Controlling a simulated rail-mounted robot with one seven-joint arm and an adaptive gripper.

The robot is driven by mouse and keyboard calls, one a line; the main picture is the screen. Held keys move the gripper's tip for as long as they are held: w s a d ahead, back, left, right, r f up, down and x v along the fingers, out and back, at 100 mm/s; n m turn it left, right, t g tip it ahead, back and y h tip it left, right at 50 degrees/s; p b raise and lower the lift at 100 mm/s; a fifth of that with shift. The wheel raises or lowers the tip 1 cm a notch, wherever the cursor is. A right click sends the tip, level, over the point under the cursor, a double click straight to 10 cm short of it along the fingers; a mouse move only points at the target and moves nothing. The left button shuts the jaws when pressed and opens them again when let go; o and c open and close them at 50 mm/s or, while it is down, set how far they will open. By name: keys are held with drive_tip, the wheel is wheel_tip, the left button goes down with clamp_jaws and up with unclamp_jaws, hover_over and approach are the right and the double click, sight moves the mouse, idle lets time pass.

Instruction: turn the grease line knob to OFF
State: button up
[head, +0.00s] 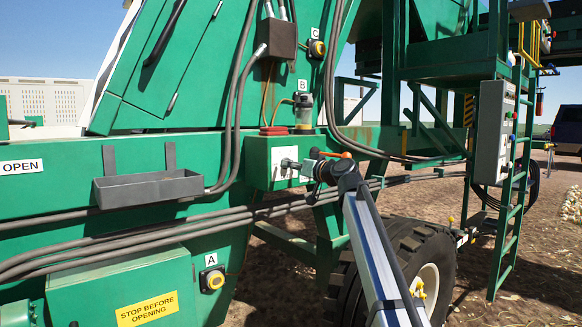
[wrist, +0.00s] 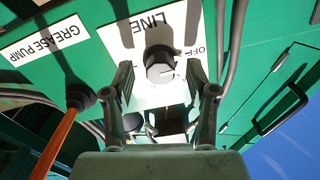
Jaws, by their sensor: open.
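The grease line knob (wrist: 158,66) is a round dark grip with a pale face, on a white plate (wrist: 130,38) lettered LINE and OFF in the wrist view, which sees it upside down. A white mark on the knob points toward the lower right in that view; its exact setting is hard to tell. My gripper (wrist: 162,82) is open, with one finger on each side of the knob; I cannot tell whether either touches it. In the head view my gripper (head: 297,165) reaches the green box (head: 258,165), and the knob is mostly hidden.
An orange-handled lever (wrist: 62,130) with a black end stands beside the GREASE PUMP label (wrist: 42,40). Thick hoses (head: 150,240) run along the green frame. A grey tray (head: 150,189) hangs left of the box. A wheel (head: 420,262) stands below right.

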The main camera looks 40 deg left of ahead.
drive_tip(key=s+d, duration=0.1)
drive_tip(key=d, duration=0.9)
drive_tip(key=shift+s, duration=0.4)
